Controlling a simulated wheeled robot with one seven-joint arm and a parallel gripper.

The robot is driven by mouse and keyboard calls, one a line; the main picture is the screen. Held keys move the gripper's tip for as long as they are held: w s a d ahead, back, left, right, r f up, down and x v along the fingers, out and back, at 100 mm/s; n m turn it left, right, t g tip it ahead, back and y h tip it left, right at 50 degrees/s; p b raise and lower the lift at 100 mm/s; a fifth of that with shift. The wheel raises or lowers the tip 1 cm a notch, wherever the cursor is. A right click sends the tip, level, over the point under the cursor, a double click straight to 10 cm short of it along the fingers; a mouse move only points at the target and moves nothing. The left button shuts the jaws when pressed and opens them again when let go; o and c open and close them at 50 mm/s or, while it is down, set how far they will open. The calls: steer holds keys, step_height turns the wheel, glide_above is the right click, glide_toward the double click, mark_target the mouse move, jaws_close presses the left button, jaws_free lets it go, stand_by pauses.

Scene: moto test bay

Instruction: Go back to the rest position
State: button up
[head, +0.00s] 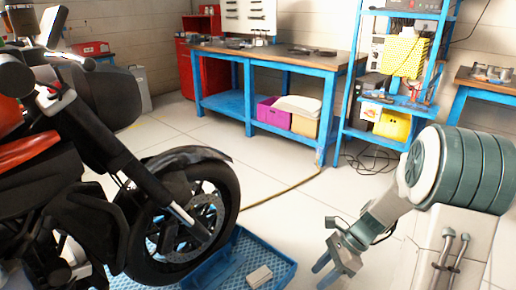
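My gripper (326,267) is at the lower middle right of the head view, above the pale floor. Its fingers point down and to the left, and a gap shows between them; nothing is seen in it. It is apart from the motorcycle (70,165), which fills the left side with its front wheel (232,205) toward me. My gripper is to the right of the blue tray (285,265), which lies under the wheel. A small pale block (259,277) sits in the tray.
A blue workbench (340,72) with bins on its lower shelf stands at the back. A blue shelf rack (352,100) with equipment is right of it. A cable (285,191) runs along the floor. The floor between the wheel and the bench is mostly clear.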

steer(key=s+r+n+t+h+p, duration=0.1)
steer(key=r+n+p, duration=0.4)
steer(key=r, duration=0.6)
steer(key=s+a+r+n+t+h+p, duration=0.1)
steer(key=s+r+n+t+h+p, duration=0.1)
steer(key=s+r+n+p, duration=0.4)
steer(key=s+r+n+t+h+p, duration=0.2)
steer(key=s+r+n+h+p, duration=0.2)
steer(key=r, duration=1.1)
steer(key=shift+a+r+n+p, duration=0.4)
steer(key=shift+n+p, duration=0.55)
steer(key=shift+n, duration=0.65)
steer(key=shift+s, duration=0.1)
